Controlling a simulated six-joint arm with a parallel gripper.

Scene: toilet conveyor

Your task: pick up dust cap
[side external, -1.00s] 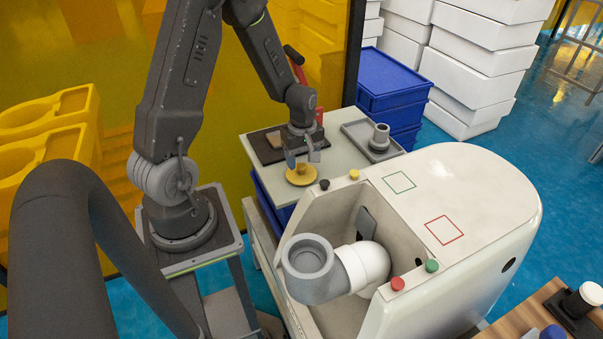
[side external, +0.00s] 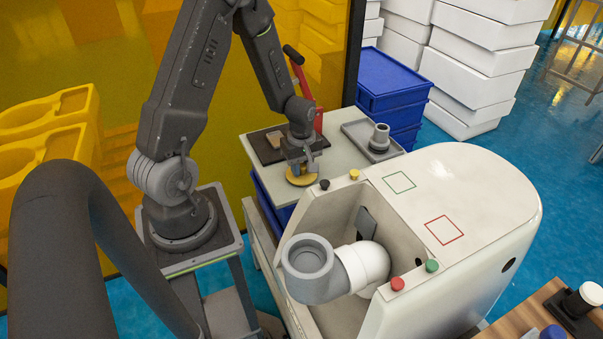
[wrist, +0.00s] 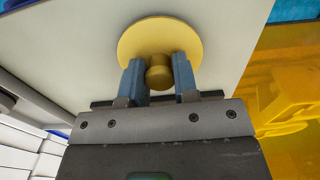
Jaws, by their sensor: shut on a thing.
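The dust cap is a yellow disc with a round knob. In the wrist view the dust cap (wrist: 160,32) lies flat on the pale table top (wrist: 90,50), and its knob sits between my two blue fingertips. My gripper (wrist: 160,75) is shut on the knob from both sides. In the side external view the dust cap (side external: 302,181) is under my gripper (side external: 302,168), near the front edge of the table (side external: 345,165). The gripper hides part of the cap there. I cannot see a gap between cap and table.
A white toilet-shaped body (side external: 470,200) with a grey pipe elbow (side external: 308,262) stands in front right. A grey tray (side external: 355,128) with a grey fitting (side external: 380,136) is right of the gripper. A dark mat (side external: 264,152) with a tan block and a red-handled tool (side external: 318,120) are behind.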

